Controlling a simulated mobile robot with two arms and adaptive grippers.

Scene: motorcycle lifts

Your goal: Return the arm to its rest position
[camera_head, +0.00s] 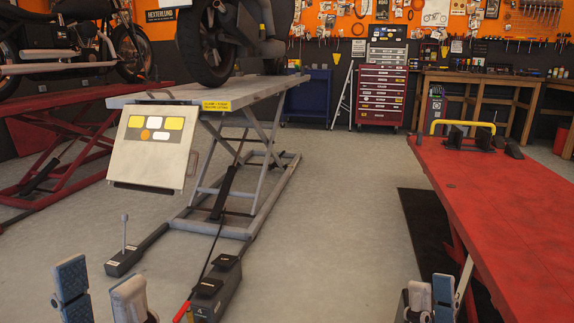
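My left gripper (101,292) is at the bottom left of the head view. Its blue-padded finger and pale finger stand apart with floor showing between them, so it is open and empty. My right gripper (431,296) is at the bottom, right of the middle, close to the left edge of the red lift table. Its pale and blue finger parts look close together, and I cannot tell whether it is open. Nothing shows held in it. The rest of both arms is out of the picture.
Pedal boxes (216,287) lie near my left gripper. A red lift table (500,205) with a yellow bar (463,124) is at right. The floor (335,215) between the lifts is clear.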

